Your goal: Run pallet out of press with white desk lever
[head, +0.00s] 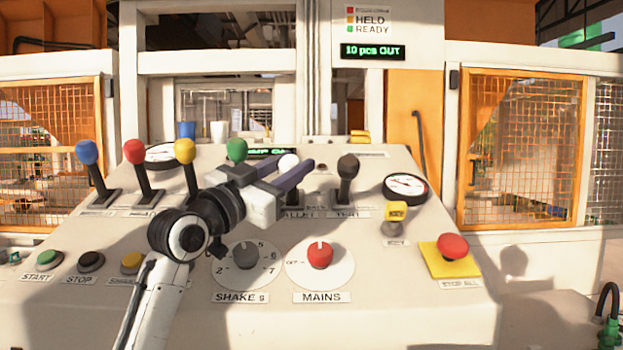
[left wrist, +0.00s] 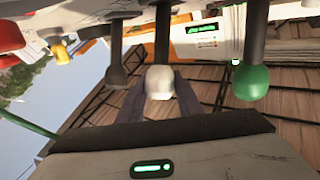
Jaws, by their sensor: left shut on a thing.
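The white lever's ball knob (head: 288,162) stands on the sloping desk between the green lever (head: 237,150) and the black lever (head: 348,166). My left gripper (head: 297,170) reaches in from the left and is shut on the white knob. In the left wrist view the white knob (left wrist: 160,82) sits between the two dark fingers. The gripper hides most of the white lever's shaft and part of its label. The press opening (head: 225,105) shows behind the desk, partly hidden; I cannot make out a pallet there. My right gripper is not in view.
Blue (head: 87,153), red (head: 135,152) and yellow (head: 185,151) levers stand to the left. A red MAINS knob (head: 320,255) and a red stop button (head: 452,246) are on the near desk. A display (head: 372,51) reads "10 pcs OUT". Orange mesh gates flank the press.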

